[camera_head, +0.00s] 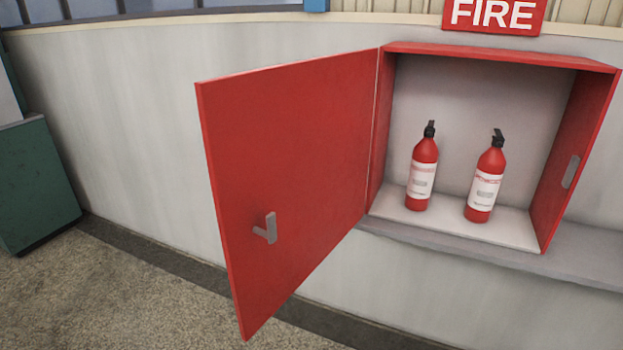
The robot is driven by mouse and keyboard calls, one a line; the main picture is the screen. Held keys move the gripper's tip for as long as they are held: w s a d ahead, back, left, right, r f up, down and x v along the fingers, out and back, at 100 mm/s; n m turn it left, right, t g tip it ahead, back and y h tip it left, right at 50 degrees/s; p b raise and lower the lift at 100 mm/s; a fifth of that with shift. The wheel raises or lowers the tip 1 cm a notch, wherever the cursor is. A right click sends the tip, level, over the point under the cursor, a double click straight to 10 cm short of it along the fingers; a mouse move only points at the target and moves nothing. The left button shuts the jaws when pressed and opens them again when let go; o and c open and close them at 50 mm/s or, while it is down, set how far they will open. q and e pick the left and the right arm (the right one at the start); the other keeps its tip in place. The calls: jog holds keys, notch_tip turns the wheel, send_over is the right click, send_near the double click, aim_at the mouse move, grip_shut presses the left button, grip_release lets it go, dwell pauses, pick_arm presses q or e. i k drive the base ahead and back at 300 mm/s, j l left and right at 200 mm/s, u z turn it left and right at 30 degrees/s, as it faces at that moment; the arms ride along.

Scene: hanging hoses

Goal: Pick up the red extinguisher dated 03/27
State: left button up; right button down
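Two red extinguishers with black tops and white labels stand upright on the floor of an open red wall cabinet (505,50). The left extinguisher (421,200) is nearer the hinge side. The right extinguisher (478,214) stands a little apart from it, closer to the front. The print on both labels is too small to read, so I cannot tell which one is dated 03/27. Neither of my grippers shows in the head view.
The cabinet door (285,160) is swung wide open to the left, with a grey handle (268,229). A ledge (590,255) runs under the cabinet. A red FIRE sign (493,15) hangs above. A green box (38,185) stands at far left; the floor (130,300) before it is clear.

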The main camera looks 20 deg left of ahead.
aim_at(488, 178)
jog(key=j+z, duration=0.3)
jog(key=j, duration=0.55)
jog(key=j+z, duration=0.25)
jog(key=j, duration=0.6)
jog(key=i+j+z, duration=0.25)
jog(key=j, duration=0.3)
jog(key=i+j+z, duration=0.15)
jog(key=j, duration=0.15)
jog(key=k+j, duration=0.1)
jog(key=k+l+u, duration=0.1)
jog(key=l, duration=0.25)
jog(key=k+l+u, duration=0.1)
jog(key=k+l, duration=0.2)
jog(key=l+u, duration=0.25)
jog(key=l, duration=0.7)
